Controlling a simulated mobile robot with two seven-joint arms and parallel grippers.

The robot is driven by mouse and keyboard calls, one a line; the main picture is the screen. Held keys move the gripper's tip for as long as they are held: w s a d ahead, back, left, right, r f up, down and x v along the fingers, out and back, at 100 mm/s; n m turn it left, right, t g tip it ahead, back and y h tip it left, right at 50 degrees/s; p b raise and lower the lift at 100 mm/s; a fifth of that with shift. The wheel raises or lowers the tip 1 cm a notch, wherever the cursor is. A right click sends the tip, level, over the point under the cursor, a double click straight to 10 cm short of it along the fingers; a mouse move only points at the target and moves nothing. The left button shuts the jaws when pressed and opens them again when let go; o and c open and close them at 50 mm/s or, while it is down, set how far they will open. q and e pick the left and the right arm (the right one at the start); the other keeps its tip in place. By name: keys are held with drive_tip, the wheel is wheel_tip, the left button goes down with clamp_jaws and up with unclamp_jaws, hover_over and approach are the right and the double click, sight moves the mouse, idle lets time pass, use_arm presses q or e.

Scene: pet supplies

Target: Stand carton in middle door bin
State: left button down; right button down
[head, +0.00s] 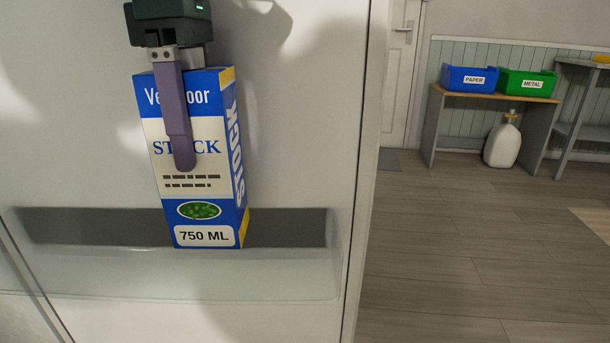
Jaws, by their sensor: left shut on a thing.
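A blue and white carton (203,192) reads "STOCK" and "750 ML". It is upright with a slight tilt. My left gripper (180,125) comes from above and is shut on the carton's upper part, with one purple finger across its front face. The clear door bin (100,262) runs across the white door, with a grey strip inside it. The carton's lower end overlaps the bin in the picture, and its bottom shows near the bin's upper front edge. I cannot tell whether the carton touches the bin. My right gripper is not in view.
At the back, a bench holds a blue PAPER bin (470,79) and a green METAL bin (526,83), with a white jug (502,146) beneath.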

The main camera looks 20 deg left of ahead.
sight(185, 72)
use_arm(q)
wheel_tip(185, 72, down, 3)
drive_tip(key=shift+s+r, duration=0.15)
wheel_tip(185, 72, down, 4)
drive_tip(key=shift+r+b, duration=0.1)
drive_tip(key=shift+b, duration=0.7)
drive_tip(key=shift+w, duration=0.2)
unclamp_jaws()
drive_tip(key=shift+a, duration=0.1)
wheel_tip(185, 72, up, 12)
drive_tip(key=p, duration=0.3)
